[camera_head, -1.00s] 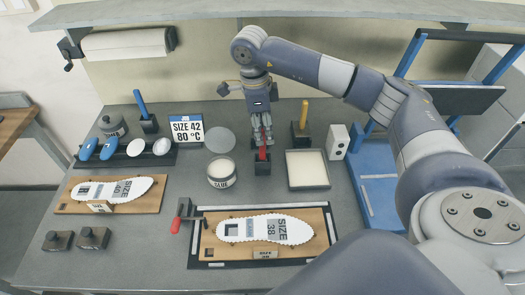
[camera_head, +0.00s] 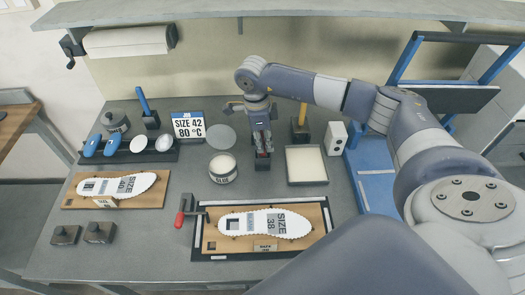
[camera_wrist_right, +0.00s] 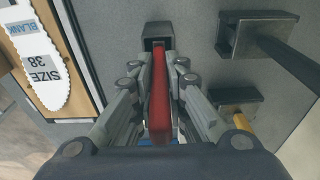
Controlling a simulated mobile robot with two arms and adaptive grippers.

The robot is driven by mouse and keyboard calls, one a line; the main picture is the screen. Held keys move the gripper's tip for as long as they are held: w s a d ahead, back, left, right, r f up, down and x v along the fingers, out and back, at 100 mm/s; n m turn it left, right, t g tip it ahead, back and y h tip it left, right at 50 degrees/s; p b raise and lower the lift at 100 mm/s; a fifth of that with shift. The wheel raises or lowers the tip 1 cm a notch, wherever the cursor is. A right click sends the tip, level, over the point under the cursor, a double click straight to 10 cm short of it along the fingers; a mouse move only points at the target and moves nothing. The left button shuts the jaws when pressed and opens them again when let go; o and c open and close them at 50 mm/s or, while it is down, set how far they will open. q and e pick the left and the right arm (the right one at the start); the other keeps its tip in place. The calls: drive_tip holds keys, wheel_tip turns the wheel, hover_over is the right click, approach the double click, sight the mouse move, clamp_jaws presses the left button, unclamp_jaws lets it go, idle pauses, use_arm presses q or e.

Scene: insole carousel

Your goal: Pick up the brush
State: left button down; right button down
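The brush (camera_head: 263,154) has a red handle and stands upright in a small black holder (camera_head: 262,164) behind the middle of the table. My right gripper (camera_head: 262,148) points down over it, with its fingers around the upper handle. In the right wrist view the red handle (camera_wrist_right: 159,105) lies between the two finger pads (camera_wrist_right: 159,75), which appear to press on both its sides. The brush's lower end is hidden in the holder. My left gripper is not in view.
A glue jar (camera_head: 222,169) stands left of the holder and a white tray (camera_head: 306,181) right of it. A yellow-handled tool (camera_head: 302,112) stands close behind the tray. A size 38 insole board (camera_head: 210,243) lies in front. A shelf (camera_head: 330,12) runs above.

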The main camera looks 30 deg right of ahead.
idle(0.3)
